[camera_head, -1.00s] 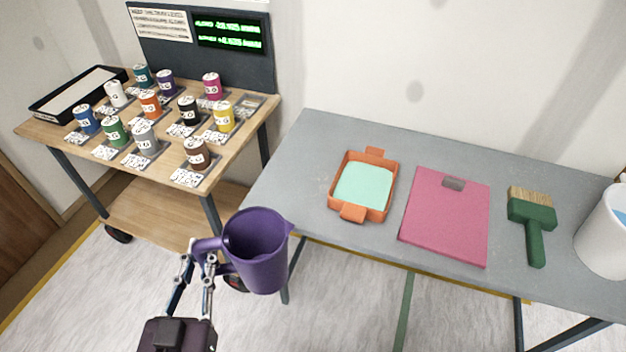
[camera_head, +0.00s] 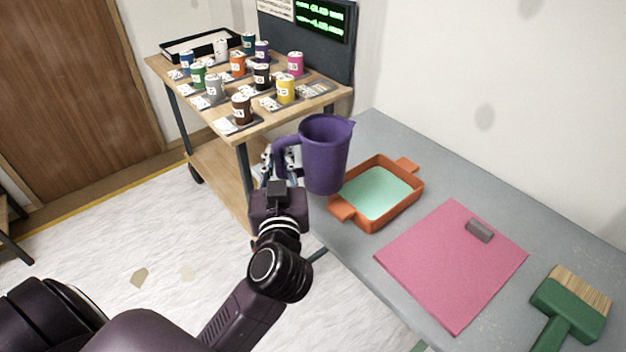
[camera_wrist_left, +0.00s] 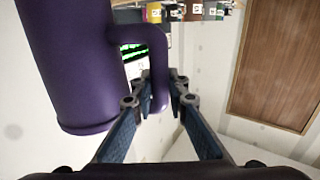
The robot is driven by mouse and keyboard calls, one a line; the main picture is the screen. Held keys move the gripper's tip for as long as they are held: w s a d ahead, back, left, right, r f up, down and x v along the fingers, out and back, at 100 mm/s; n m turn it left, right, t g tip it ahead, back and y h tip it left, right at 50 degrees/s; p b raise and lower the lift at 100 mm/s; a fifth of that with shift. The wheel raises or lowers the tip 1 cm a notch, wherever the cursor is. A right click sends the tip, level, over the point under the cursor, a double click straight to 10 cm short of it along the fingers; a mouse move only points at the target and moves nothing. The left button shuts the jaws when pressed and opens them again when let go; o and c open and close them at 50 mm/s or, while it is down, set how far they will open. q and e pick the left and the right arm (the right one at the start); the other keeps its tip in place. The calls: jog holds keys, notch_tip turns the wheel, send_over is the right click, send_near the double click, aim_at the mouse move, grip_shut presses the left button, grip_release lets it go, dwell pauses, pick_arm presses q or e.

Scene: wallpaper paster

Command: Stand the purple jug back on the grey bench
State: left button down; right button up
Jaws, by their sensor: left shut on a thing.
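The purple jug (camera_head: 326,155) is upright in the head view, in front of the left end of the grey bench (camera_head: 440,185). I cannot tell if its base touches the bench; it appears raised. My left gripper (camera_head: 277,165) is shut on the jug's handle, at the jug's left side. In the left wrist view, which looks upside down, the jug (camera_wrist_left: 75,65) fills the left, and the fingers (camera_wrist_left: 158,100) are around its handle. My right gripper is not in view.
An orange tray with mint paint (camera_head: 345,209) lies close to the jug's right. A pink board (camera_head: 440,265) and a green brush (camera_head: 566,307) lie farther right. A wooden cart (camera_head: 225,125) with several paint cans stands behind. Bare bench shows behind the tray.

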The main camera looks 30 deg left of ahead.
pick_arm(q)
jog(key=w+a+r+n+g+y+b, duration=0.1)
jog(key=w+a+n+g+y+b, duration=0.3)
jog(key=w+b, duration=0.5)
jog(key=shift+w+a+n+g+y, duration=0.3)
jog(key=shift+w+a+g+y, duration=0.25)
jog(key=shift+a, duration=0.7)
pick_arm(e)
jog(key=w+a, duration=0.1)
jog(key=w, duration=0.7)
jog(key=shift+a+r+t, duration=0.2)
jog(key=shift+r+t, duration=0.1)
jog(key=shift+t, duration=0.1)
pick_arm(q)
jog(key=shift+s+r, duration=0.1)
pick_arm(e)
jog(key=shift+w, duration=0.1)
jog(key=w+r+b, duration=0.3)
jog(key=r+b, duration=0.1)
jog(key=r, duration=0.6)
pick_arm(q)
notch_tip(320, 180, down, 10)
jog(key=p, duration=0.2)
jog(key=shift+r+p, duration=0.2)
jog(key=shift+p, duration=0.1)
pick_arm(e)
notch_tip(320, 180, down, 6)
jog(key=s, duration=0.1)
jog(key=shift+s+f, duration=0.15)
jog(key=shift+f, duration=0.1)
